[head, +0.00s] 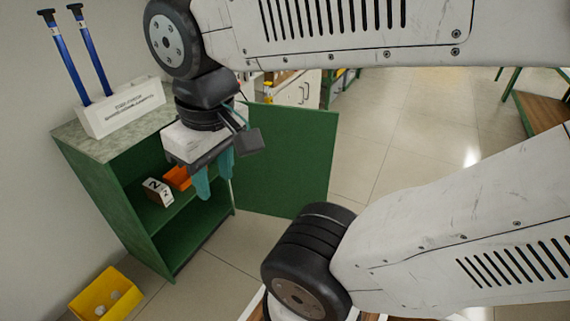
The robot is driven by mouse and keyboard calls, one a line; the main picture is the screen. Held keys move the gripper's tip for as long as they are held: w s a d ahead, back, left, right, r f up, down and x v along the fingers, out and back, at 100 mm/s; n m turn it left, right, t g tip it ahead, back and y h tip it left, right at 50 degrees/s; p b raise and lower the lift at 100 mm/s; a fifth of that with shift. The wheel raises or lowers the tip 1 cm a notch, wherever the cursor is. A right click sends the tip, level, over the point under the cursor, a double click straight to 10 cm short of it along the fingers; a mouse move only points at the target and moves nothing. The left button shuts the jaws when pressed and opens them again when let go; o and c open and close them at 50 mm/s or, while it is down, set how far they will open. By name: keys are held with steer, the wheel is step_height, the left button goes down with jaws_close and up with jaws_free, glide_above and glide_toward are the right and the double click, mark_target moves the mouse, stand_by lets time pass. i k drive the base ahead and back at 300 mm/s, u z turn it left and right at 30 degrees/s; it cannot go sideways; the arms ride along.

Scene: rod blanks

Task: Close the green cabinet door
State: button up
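The green cabinet (137,222) stands against the wall at left with its front open. Its green door (285,160) is swung wide open to the right of the opening. My gripper (214,177) hangs with its teal fingers pointing down, in the picture in front of the cabinet opening and left of the door panel. The fingers are apart with nothing seen between them. I see no clear contact with the door. My wrist and gripper hide the upper part of the opening and part of the hinge side.
A white holder (122,107) with blue rods (72,58) stands on the cabinet top. Inside are a white block marked 2 (158,191) and an orange object (178,178). A yellow bin (104,295) sits on the floor at lower left. Tiled floor right of the door looks clear.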

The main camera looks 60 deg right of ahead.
mark_target(293, 171)
steer(key=z, duration=2.65)
steer(key=i, duration=4.4)
steer(key=u, duration=4.25)
